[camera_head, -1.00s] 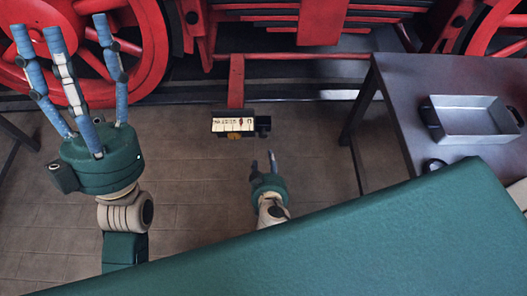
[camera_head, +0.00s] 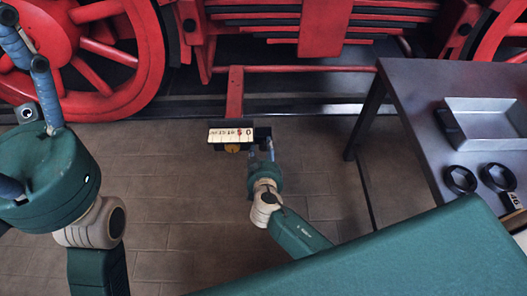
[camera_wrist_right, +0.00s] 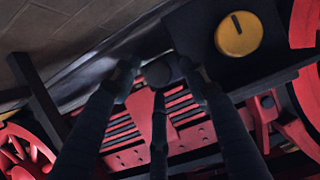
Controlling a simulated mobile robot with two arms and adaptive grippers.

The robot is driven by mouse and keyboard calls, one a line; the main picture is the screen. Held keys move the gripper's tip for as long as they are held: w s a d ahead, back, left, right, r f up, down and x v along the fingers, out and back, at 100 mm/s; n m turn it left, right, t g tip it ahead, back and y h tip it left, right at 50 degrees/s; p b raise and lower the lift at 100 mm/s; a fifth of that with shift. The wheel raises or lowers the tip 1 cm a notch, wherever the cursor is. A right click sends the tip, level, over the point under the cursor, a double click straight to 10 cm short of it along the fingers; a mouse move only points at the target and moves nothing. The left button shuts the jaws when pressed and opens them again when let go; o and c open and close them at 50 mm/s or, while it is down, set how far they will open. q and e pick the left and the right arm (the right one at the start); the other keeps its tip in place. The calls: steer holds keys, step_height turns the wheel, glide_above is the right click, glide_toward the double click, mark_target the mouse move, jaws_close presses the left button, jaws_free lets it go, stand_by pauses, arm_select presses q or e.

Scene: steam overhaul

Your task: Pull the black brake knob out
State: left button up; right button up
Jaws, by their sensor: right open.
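The black brake knob (camera_wrist_right: 158,73) shows in the right wrist view as a small dark round end beside a dark box. In the head view a black part (camera_head: 263,133) sits at the right end of the gauge box, partly behind my fingers. My right gripper (camera_head: 262,152) is open just in front of it. In the wrist view its fingers (camera_wrist_right: 157,82) stand around the knob; whether they touch it I cannot tell. My left gripper (camera_head: 28,75) is large at the left edge of the head view, fingers spread, partly cut off, away from the knob.
A yellow dial (camera_wrist_right: 238,34) sits on the dark box close to the knob. Red wheels (camera_head: 100,60) are behind. A table (camera_head: 425,90) with a metal tray (camera_head: 485,125) stands right.

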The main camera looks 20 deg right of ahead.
steer(key=shift+w+d+f, duration=0.15)
steer(key=shift+w, duration=0.25)
jaws_close()
